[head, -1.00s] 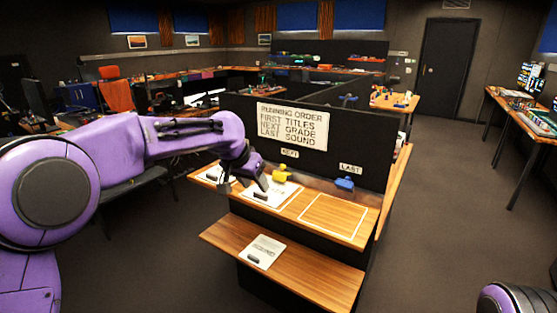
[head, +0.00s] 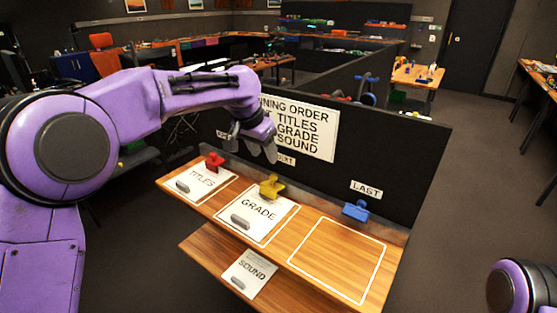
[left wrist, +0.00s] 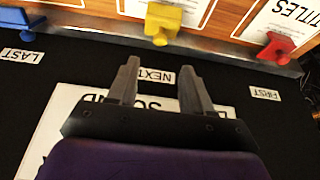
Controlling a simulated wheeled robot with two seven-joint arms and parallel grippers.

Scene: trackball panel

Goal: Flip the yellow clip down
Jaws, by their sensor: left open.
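The yellow clip (head: 271,187) sits on the rail at the back edge of the GRADE card (head: 256,215), under the NEXT label. In the left wrist view the yellow clip (left wrist: 162,22) lies beyond the fingertips, roughly in line with the gap between them. I cannot clearly tell its tilt. My left gripper (head: 259,150) hangs above and behind the clip, in front of the black upright panel, partly covering the sign and NEXT label. Its fingers (left wrist: 158,75) are open with nothing between them. My right gripper is out of view.
A red clip (head: 214,161) stands at the TITLES card (head: 200,181), left. A blue clip (head: 355,210) stands right, behind an empty white outline (head: 337,258). The SOUND card (head: 249,274) lies on the lower shelf. The black panel (head: 400,150) rises behind the rail.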

